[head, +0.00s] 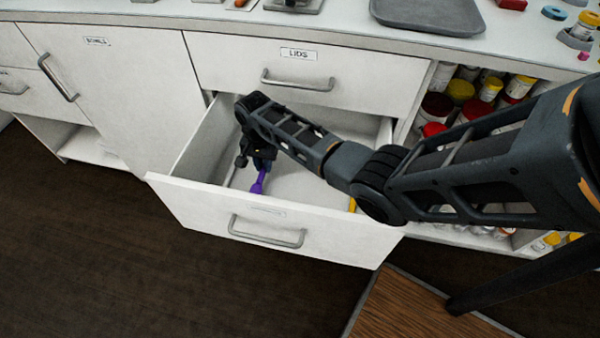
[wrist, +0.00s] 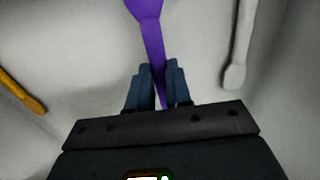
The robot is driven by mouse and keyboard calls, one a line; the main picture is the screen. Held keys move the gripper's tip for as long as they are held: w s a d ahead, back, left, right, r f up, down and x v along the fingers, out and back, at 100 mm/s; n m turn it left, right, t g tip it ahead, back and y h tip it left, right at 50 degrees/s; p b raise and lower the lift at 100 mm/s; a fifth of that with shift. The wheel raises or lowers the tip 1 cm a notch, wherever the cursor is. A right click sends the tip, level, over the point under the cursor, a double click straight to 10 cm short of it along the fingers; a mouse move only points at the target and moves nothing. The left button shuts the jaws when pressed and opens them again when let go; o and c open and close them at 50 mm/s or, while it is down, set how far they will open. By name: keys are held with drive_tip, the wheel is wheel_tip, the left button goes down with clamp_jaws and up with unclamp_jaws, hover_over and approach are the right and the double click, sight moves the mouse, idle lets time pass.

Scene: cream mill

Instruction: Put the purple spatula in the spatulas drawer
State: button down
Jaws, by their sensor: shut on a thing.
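The purple spatula (head: 260,182) is inside the open drawer (head: 190,208), at its left part in the head view. In the wrist view the spatula (wrist: 151,40) runs up from between the fingers, its wider end at the top edge. My gripper (wrist: 158,80) is shut on its handle, inside the drawer. In the head view my gripper (head: 262,158) is partly hidden by my arm. I cannot tell whether the spatula touches the drawer floor. The label on this drawer's front is too faint to read.
A white utensil (wrist: 238,50) and an orange one (wrist: 20,95) lie in the drawer on either side of the spatula. The drawer labelled LIDS (head: 300,75) above is closed. A grey tray (head: 428,14) is on the counter. Jars (head: 460,90) fill the right shelf.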

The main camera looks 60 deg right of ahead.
drive_tip(key=p, duration=0.2)
hover_over(301, 182)
drive_tip(key=shift+s+a, duration=0.1)
drive_tip(key=shift+f+b, duration=0.65)
drive_tip(key=shift+f, duration=1.1)
drive_tip(key=shift+f, duration=0.1)
drive_tip(key=c, duration=1)
unclamp_jaws()
drive_tip(key=shift+c, duration=0.2)
wheel_tip(301, 182, up, 12)
drive_tip(key=p, duration=0.2)
drive_tip(key=shift+p, duration=0.35)
